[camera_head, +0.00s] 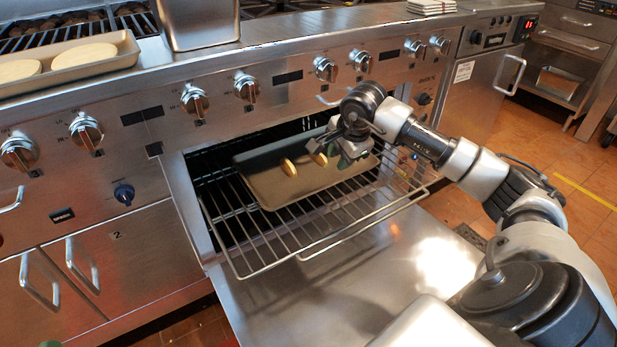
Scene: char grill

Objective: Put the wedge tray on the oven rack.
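The wedge tray (264,193) is a dark, shallow rectangular tray with a few yellow wedges (289,167) on it. It lies on the wire oven rack (270,245), which is pulled partly out of the open oven. The tray's back part sits inside the oven opening. My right gripper (350,150) is at the tray's right back side, over or at its rim. I cannot tell whether its fingers are closed on the rim or apart.
The oven door (330,290) is folded down flat below the rack. Knobs (195,101) line the panel above the opening. Another tray with pale flat pieces (82,72) and a metal container (200,25) stand on the grill top. Orange tiled floor (545,150) lies to the right.

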